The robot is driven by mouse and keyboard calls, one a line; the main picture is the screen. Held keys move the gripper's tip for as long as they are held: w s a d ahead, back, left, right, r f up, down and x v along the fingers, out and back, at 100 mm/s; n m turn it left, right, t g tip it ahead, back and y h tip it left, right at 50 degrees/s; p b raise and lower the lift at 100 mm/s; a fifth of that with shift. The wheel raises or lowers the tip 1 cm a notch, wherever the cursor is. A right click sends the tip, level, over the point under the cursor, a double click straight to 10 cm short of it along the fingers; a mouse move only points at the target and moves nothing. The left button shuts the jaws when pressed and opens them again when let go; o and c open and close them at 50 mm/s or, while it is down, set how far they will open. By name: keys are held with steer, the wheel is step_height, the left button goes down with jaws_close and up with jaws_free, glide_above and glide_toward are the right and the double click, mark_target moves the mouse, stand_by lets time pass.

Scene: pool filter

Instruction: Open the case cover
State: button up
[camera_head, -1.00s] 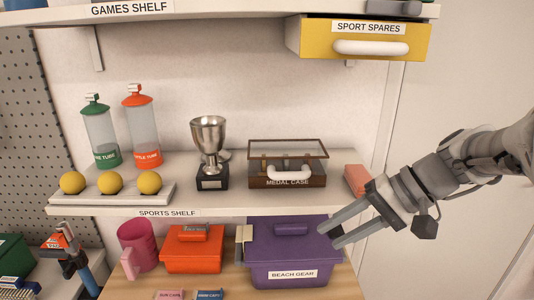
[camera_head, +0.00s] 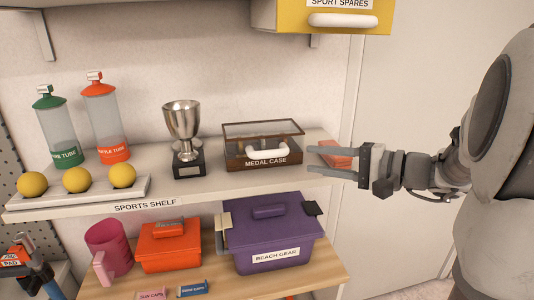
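The medal case (camera_head: 265,161) is a brown box with a clear, dark-framed cover (camera_head: 263,129) and a white handle (camera_head: 270,151) at its front. It stands on the sports shelf (camera_head: 215,194), right of the silver trophy.
A reddish block (camera_head: 336,153) lies behind my gripper. The trophy (camera_head: 183,135) stands close left of the case. Above is a yellow drawer (camera_head: 285,17); below is a purple beach gear box (camera_head: 272,235). Yellow balls (camera_head: 77,180) and two tubes stand further left.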

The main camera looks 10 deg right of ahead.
mark_target(274, 155)
steer(key=x, duration=1.2)
steer(key=shift+w+a+p, duration=0.1)
steer(key=shift+a+p, duration=0.05)
steer(key=shift+p, duration=0.2)
jaws_close()
stand_by(0.7)
